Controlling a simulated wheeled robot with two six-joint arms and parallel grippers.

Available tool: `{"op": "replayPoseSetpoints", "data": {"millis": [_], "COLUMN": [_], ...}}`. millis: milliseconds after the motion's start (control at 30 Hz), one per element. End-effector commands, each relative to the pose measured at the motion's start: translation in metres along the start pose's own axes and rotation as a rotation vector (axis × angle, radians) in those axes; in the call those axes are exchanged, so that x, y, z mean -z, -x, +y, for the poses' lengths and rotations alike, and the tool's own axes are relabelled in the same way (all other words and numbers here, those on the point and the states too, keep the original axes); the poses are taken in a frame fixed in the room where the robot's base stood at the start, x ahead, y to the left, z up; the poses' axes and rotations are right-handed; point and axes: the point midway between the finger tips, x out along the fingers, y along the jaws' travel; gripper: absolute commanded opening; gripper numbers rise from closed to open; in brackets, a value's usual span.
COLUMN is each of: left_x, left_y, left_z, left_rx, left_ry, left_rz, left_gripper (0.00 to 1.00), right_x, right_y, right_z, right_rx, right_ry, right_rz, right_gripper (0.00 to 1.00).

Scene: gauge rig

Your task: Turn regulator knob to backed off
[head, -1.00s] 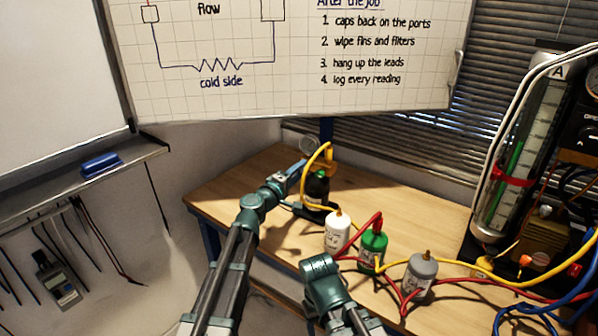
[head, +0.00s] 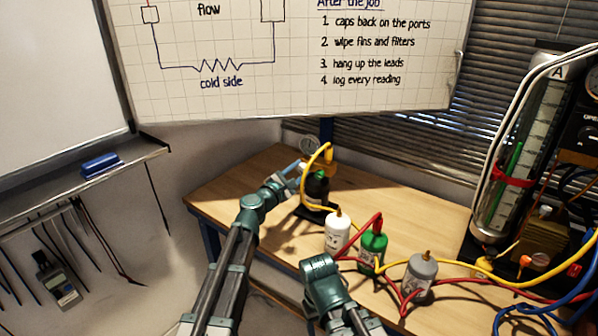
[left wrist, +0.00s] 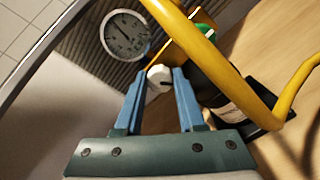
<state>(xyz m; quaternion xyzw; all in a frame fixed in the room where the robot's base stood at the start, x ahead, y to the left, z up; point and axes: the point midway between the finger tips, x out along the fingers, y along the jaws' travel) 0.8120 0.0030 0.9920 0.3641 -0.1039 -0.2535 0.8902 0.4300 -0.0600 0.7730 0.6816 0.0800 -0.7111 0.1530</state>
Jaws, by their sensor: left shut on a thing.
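The regulator knob (left wrist: 159,79) is a small white knob with a dark mark, seen in the left wrist view between my left gripper's blue fingertips. My left gripper (left wrist: 160,85) is shut on it. In the head view my left gripper (head: 298,170) reaches the regulator at the far end of the bench, and the knob is hidden there. A dark bottle with a green top (head: 317,188) stands just right of the gripper. A round dial gauge (left wrist: 125,34) sits behind the knob; it also shows in the head view (head: 308,145). My right gripper cannot be made out.
A yellow hose (left wrist: 240,75) arches close to the left gripper. White (head: 337,232), green (head: 373,250) and grey (head: 420,277) bottles line the bench with red hoses. The wooden bench top (head: 237,187) is bare at its left end.

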Motion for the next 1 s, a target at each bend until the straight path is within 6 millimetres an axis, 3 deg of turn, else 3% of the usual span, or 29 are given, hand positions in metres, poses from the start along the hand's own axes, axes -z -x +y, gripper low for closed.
{"op": "replayPoseSetpoints", "data": {"millis": [600, 1000], "left_x": [0.0006, 0.0007], "left_y": [0.001, 0.0011], "left_z": [0.0001, 0.0], "left_rx": [0.001, 0.001], "left_ry": [0.581, 0.875], "left_rz": [0.001, 0.001], "left_gripper": [0.0, 0.0], "right_x": [0.0, 0.0], "right_y": [-0.0001, -0.0002], "right_z": [0.0, 0.0], "right_rx": [0.0, 0.0], "right_ry": [0.0, 0.0], "right_rz": [0.0, 0.0], "right_gripper": [0.65, 0.65]}}
